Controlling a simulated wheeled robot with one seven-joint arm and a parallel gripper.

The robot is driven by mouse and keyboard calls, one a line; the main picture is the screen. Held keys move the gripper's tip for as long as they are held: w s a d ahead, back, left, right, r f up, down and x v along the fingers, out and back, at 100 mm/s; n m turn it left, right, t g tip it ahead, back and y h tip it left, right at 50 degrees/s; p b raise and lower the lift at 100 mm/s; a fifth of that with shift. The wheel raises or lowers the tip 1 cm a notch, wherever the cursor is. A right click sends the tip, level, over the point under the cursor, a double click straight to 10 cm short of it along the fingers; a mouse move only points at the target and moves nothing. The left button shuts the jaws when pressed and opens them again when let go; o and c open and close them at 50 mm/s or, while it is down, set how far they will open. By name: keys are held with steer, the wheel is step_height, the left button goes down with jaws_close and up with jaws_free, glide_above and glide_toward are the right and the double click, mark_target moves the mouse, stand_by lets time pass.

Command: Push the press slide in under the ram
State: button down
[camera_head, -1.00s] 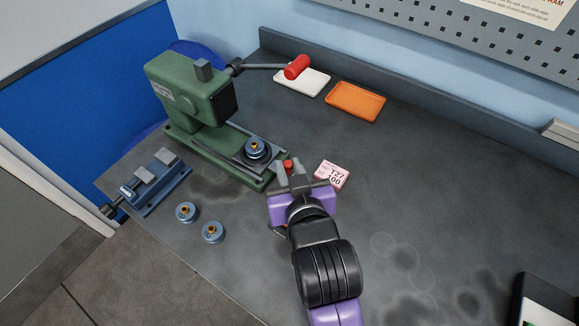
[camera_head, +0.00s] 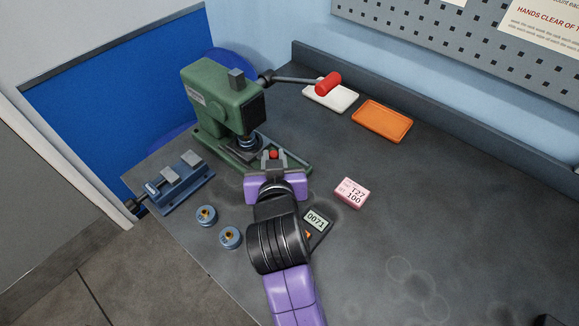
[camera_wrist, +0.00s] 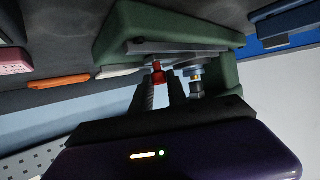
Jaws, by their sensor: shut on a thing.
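The green press (camera_head: 226,98) stands at the back left of the bench. Its slide (camera_head: 238,154) is a dark plate on the press base, and its inner part is in beneath the press head. A blue round holder (camera_head: 250,141) sits on the slide, right under the ram; the holder's top is hidden. My gripper (camera_head: 273,157) is at the slide's outer end, shut on the slide's red knob (camera_head: 273,153). The wrist view shows the red knob (camera_wrist: 157,73) between the two fingers and the holder (camera_wrist: 196,84) beside them.
A lever with a red grip (camera_head: 328,84) reaches right from the press over a white tray (camera_head: 345,101). An orange tray (camera_head: 382,121), a pink block (camera_head: 352,193) and a display (camera_head: 316,221) lie to the right. A blue vise (camera_head: 178,184) and two loose holders (camera_head: 206,216) are at the left.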

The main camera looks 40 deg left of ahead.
steer(key=shift+a, duration=0.2)
steer(key=c, duration=1.3)
jaws_free()
steer(key=shift+a, duration=0.1)
steer(key=shift+s, duration=0.1)
steer(key=v, duration=0.6)
steer(key=shift+s+d+r, duration=0.1)
steer(key=shift+s+d, duration=0.15)
steer(key=shift+d, duration=0.05)
steer(key=shift+s+d+r, duration=0.2)
steer(key=shift+s+d, duration=0.1)
steer(key=shift+r, duration=0.1)
